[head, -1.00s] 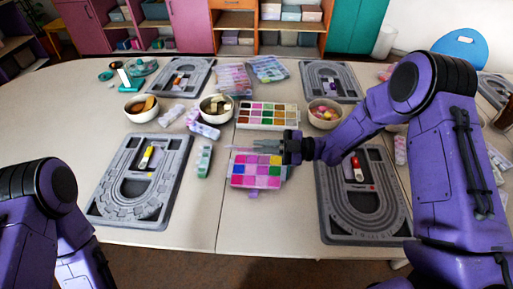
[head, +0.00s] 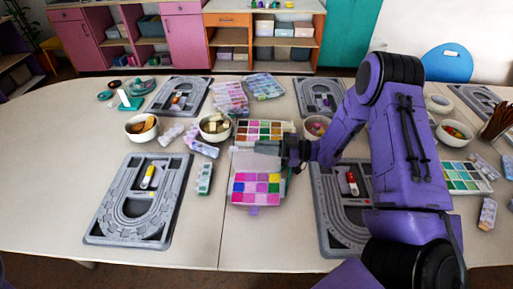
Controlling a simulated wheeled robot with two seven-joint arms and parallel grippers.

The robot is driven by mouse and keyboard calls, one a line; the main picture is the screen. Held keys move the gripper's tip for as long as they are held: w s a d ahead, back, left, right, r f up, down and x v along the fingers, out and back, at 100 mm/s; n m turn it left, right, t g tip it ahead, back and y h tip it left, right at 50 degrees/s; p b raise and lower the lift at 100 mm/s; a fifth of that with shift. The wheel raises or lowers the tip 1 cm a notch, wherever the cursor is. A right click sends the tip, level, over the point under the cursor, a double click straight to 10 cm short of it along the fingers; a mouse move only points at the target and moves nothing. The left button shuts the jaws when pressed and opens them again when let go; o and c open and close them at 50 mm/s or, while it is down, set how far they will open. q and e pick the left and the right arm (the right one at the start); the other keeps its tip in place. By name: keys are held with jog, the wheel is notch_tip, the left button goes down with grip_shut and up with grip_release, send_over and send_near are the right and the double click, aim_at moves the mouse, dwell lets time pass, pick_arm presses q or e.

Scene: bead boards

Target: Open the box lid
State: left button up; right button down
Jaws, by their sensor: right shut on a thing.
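The box (head: 256,189) lies on the table near the middle, with pink, purple, yellow and green compartments showing uncovered at its front. A pale, see-through lid (head: 245,162) shows at the box's far side, below my gripper. Its exact angle is hard to tell. My right gripper (head: 266,147) reaches in from the right and is shut at the lid's far edge. The gripper hides part of that edge. My left gripper is out of view.
Grey bead boards lie left (head: 140,200) and right (head: 334,215) of the box. A paint-like tray (head: 265,130) of colours sits just behind it. The table in front of the box is clear.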

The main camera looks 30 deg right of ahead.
jog(key=c, duration=1.3)
grip_release()
jog(key=b+v, duration=0.2)
jog(key=v, duration=0.8)
jog(key=shift+d, duration=0.25)
jog(key=shift+s+r, duration=0.1)
jog(key=shift+s, duration=0.05)
